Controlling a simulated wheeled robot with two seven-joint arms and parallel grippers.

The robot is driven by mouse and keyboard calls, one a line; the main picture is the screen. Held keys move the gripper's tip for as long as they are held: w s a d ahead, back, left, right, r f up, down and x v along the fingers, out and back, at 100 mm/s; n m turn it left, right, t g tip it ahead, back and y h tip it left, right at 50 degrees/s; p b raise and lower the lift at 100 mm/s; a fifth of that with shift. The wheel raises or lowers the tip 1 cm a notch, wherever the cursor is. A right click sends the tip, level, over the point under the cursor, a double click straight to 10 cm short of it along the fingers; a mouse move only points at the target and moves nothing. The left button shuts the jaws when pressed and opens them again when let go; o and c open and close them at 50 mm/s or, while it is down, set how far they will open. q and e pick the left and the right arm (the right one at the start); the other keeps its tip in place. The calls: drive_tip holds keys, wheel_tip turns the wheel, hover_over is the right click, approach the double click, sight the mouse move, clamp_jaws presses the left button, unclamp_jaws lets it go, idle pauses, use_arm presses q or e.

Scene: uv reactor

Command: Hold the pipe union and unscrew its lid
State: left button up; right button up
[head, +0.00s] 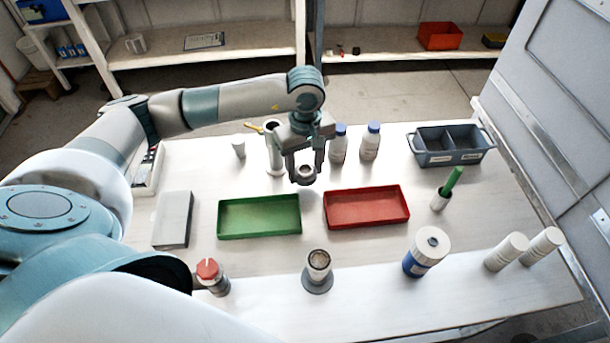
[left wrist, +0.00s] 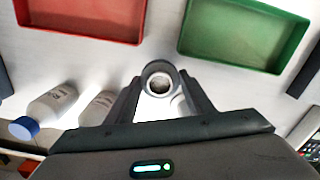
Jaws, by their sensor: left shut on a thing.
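My left gripper (head: 305,170) hangs over the table behind the gap between the green and red trays. It is shut on a small dark grey ring-shaped part (head: 306,175), held upright with its round opening facing up. In the left wrist view the ring (left wrist: 160,78) sits between both fingertips, and a paler, rough inside shows through it. I cannot tell whether it is the pipe union's lid or the whole union. A short metal cylinder with an open top (head: 319,263) stands on a round grey base near the front edge. My right gripper is not in view.
The green tray (head: 259,233) and red tray (head: 366,224) are empty. Two blue-capped bottles (head: 371,142) stand right of my gripper. A grey two-part bin (head: 450,162) is at back right. A red-topped fitting (head: 208,268) and a blue-white cylinder (head: 417,265) stand in front.

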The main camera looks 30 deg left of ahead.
sight(305, 178)
use_arm(q)
wheel_tip(305, 178, down, 3)
drive_tip(key=shift+s+r+p, duration=0.1)
drive_tip(key=shift+p, duration=0.7)
drive_tip(key=shift+f, duration=0.4)
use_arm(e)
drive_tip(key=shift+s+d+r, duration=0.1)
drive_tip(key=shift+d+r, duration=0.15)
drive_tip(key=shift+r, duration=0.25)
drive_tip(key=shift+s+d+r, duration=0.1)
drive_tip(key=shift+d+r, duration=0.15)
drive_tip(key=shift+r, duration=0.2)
use_arm(q)
drive_tip(key=shift+f, duration=0.15)
drive_tip(key=o, duration=1.1)
drive_tip(key=shift+o, duration=0.2)
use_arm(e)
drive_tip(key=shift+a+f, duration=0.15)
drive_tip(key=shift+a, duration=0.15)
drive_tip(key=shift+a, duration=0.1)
